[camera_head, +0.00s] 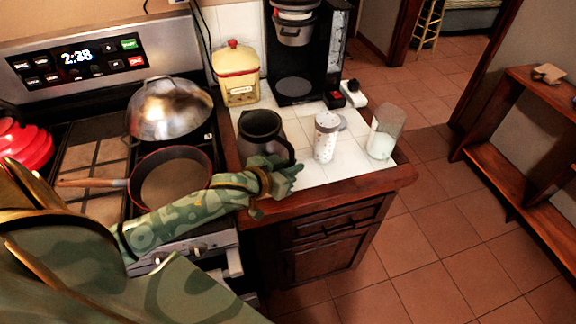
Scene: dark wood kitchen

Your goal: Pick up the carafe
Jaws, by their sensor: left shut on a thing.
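The dark carafe (262,130) stands upright on the white tiled counter, left of a patterned white cup. Its handle is on its right side. My left arm reaches in from the left across the front of the stove. My left gripper (284,176) is at the front right of the carafe, at the lower end of its handle, and is shut on the handle. The gripper hides the lower part of the carafe, so I cannot tell whether its base touches the counter. My right gripper is not in view.
A black coffee maker (338,50) and a yellow canister (237,76) are behind. A frying pan (170,183) and a domed metal lid (170,108) are on the stove. The wooden counter edge (345,191) is in front.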

